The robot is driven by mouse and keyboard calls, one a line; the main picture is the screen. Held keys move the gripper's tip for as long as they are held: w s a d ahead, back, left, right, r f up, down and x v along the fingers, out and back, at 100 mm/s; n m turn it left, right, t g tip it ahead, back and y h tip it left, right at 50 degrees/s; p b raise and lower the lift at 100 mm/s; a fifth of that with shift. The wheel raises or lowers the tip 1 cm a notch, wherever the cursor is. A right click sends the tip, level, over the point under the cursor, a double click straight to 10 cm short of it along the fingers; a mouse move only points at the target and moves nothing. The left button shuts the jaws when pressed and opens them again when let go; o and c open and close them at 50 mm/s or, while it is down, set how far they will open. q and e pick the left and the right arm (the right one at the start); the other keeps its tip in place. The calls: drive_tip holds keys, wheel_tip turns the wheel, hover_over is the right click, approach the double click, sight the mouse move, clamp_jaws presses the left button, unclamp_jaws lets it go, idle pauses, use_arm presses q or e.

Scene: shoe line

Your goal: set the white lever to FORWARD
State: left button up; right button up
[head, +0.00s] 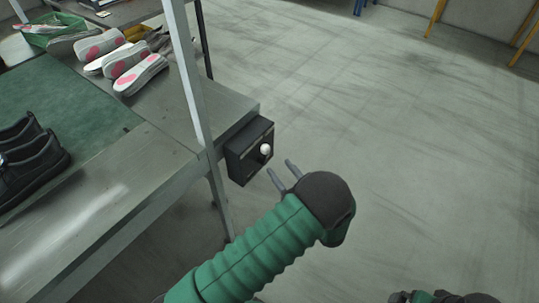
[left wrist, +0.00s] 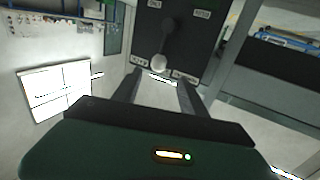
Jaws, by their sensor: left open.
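A dark control box (head: 238,160) is fixed to the end of the workbench. Its white lever knob (head: 265,149) sticks out from the front face. In the left wrist view the box face (left wrist: 185,45) fills the top middle, with the white knob (left wrist: 159,63) at the end of a dark shaft. The knob sits towards the lower left of the face. Several small labels surround it, too blurred to read surely. My left gripper (head: 280,174) is open just in front of the box, below and right of the knob. Its fingertips (left wrist: 158,82) lie either side of the knob's line, apparently apart from it.
The metal workbench (head: 150,160) carries dark shoes (head: 30,160), pink-soled white shoes (head: 130,75) and a green basket (head: 55,30). A grey upright post (head: 188,70) stands left of the box. Part of my right arm shows at the bottom right.

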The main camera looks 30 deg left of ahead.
sight(268, 151)
use_arm(q)
drive_tip(key=x, duration=0.2)
drive_tip(key=b+x, duration=0.1)
drive_tip(key=x, duration=0.2)
drive_tip(key=shift+w+a+r, duration=0.15)
drive_tip(key=shift+w, duration=0.2)
drive_tip(key=x, duration=0.3)
drive_tip(key=shift+a+b, duration=0.35)
drive_tip(key=shift+a, duration=0.1)
use_arm(e)
drive_tip(key=shift+d+f, duration=0.15)
drive_tip(key=shift+f, duration=0.45)
drive_tip(key=shift+d+f, duration=0.15)
drive_tip(key=shift+f, duration=0.4)
use_arm(q)
drive_tip(key=shift+d, duration=0.15)
use_arm(e)
drive_tip(key=shift+d, duration=0.1)
use_arm(q)
drive_tip(key=shift+d, duration=0.1)
drive_tip(key=shift+c, duration=1.3)
clamp_jaws()
